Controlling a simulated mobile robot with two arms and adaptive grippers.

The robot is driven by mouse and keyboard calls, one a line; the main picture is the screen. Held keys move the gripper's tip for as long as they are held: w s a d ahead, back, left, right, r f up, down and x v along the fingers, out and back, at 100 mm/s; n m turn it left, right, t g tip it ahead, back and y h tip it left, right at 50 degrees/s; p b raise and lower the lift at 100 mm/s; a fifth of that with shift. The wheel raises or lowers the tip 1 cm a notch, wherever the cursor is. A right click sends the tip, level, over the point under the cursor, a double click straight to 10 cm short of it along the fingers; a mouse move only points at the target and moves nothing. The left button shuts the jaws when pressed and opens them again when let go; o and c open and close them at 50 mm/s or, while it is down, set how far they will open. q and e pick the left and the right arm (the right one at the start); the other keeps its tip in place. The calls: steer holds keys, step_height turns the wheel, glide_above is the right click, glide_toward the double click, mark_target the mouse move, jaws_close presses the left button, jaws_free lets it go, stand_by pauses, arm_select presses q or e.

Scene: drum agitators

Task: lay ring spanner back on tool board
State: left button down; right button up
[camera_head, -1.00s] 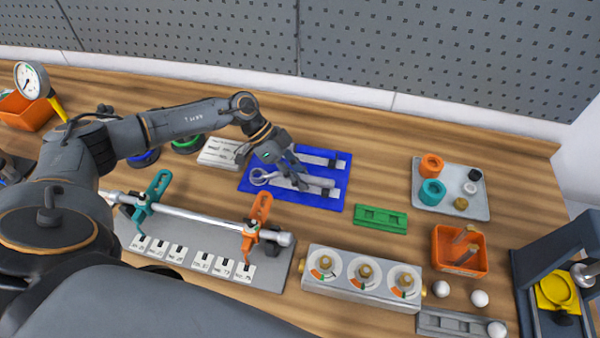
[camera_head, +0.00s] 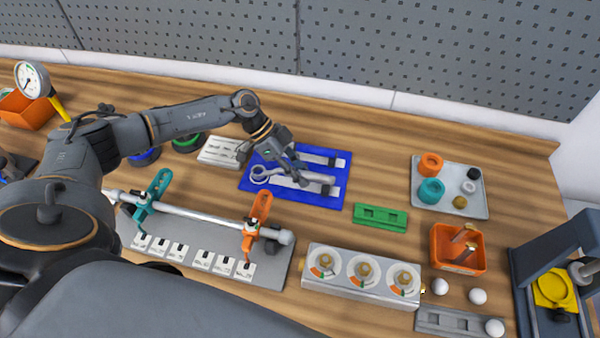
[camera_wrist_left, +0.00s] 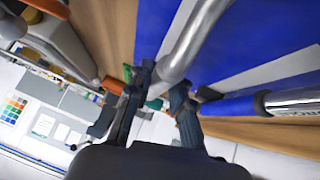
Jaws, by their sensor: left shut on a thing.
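The blue tool board (camera_head: 330,200) lies on the bench in the middle of the head view, with white marked strips on it. The ring spanner (camera_head: 259,174) is a silver tool with its ring at the left, at the lower strip of the board. My left gripper (camera_head: 300,178) is shut on the spanner's shaft, over the board. In the left wrist view the silver shaft (camera_wrist_left: 190,42) runs between the fingers (camera_wrist_left: 165,105). Whether the spanner touches the board is hard to tell. Another tool (camera_head: 318,158) lies on the upper strip. My right gripper is not in view.
A green block (camera_head: 380,217) sits right of the board. A clamped rod (camera_head: 200,220) on a grey plate lies in front, with a dial box (camera_head: 362,277) beside it. A grey tray (camera_head: 483,205) of rings and an orange bin (camera_head: 445,263) stand at the right.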

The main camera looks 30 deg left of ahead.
arm_select(q)
steer(key=shift+f, duration=0.4)
stand_by(0.4)
steer(key=c, duration=1.1)
jaws_free()
steer(key=v, duration=1.2)
